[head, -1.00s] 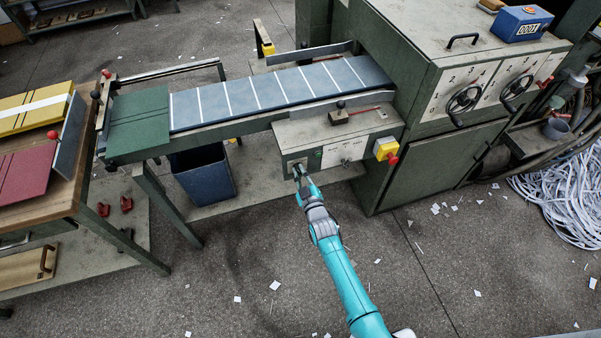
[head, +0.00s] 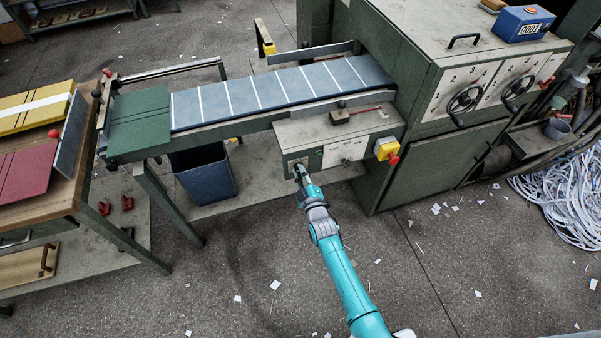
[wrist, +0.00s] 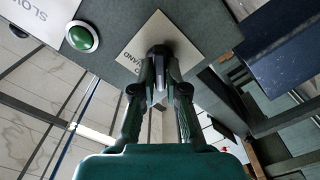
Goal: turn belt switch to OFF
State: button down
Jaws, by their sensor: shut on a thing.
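The belt switch is a dark knob (wrist: 160,54) on a pale label plate (wrist: 137,45) on the feeder's control box. My gripper (wrist: 160,88) is shut on the knob in the wrist view. In the head view my gripper (head: 300,173) reaches the left end of the control box (head: 294,153) front, and it hides the knob there. Which mark the knob points to cannot be told.
A round green button (wrist: 81,37) in a pale ring sits beside the plate. A red knob on a yellow box (head: 387,149) is at the control box's right end. The belt (head: 280,94) runs above. A blue bin (head: 203,176) stands under the feeder.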

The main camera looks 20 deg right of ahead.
jog(key=shift+w+r, duration=0.2)
jog(key=shift+r, duration=0.1)
jog(key=c, duration=1.2)
grip_release()
jog(key=shift+a, duration=0.1)
jog(key=shift+s+f, duration=0.1)
jog(key=shift+f, duration=0.1)
jog(key=s, duration=1.2)
